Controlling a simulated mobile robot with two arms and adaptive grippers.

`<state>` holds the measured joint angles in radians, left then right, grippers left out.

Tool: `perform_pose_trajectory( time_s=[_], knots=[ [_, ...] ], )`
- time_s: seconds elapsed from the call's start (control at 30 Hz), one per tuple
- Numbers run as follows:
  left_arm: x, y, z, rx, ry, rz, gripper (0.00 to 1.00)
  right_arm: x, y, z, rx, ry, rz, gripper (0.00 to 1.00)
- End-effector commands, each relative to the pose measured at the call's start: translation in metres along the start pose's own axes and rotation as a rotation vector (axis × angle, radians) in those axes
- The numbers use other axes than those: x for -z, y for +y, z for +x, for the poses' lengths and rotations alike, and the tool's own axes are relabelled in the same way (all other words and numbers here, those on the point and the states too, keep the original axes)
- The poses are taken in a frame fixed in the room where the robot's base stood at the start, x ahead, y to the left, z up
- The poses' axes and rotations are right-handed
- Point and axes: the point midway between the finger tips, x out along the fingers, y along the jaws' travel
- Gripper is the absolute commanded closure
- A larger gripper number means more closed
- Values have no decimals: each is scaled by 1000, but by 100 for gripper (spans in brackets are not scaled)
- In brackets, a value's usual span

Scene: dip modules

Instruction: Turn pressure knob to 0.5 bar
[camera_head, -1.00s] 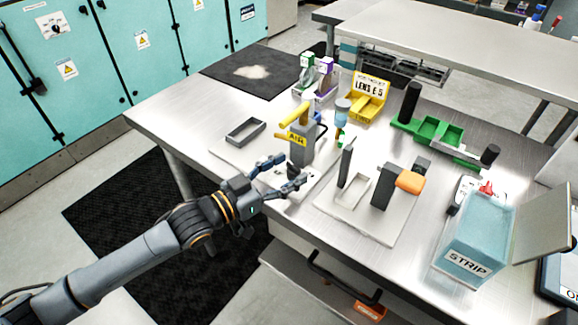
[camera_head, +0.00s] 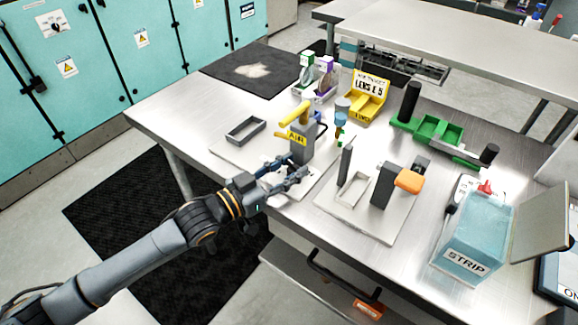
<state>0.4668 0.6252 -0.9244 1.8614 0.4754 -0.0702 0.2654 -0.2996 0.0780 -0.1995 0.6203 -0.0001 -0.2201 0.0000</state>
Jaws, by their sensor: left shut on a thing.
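My left gripper (camera_head: 292,169) reaches in from the left to the front foot of the grey air station (camera_head: 302,152). Its fingers are shut on the pressure knob there, which they mostly hide. The knob's angle and any scale marks, such as 0.5 bar, cannot be read. The station carries a yellow AIR label (camera_head: 297,138) and a yellow lever (camera_head: 294,116), and stands on a pale base plate. My right gripper is not in view.
An open grey tray (camera_head: 245,131) lies left of the station. A plate with dark posts and an orange pad (camera_head: 409,180) is to the right.

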Motion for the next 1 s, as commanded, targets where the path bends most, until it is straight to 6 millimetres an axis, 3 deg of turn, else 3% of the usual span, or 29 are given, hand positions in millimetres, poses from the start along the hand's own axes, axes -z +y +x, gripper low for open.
perform_pose_trajectory(
  time_s=[0.6, 1.0],
  knots=[
    [3, 5, 0, 281, 0, -14, 95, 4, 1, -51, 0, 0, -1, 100],
    [1, 7, 2, 477, 0, -6, 95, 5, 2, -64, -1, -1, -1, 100]
  ],
)
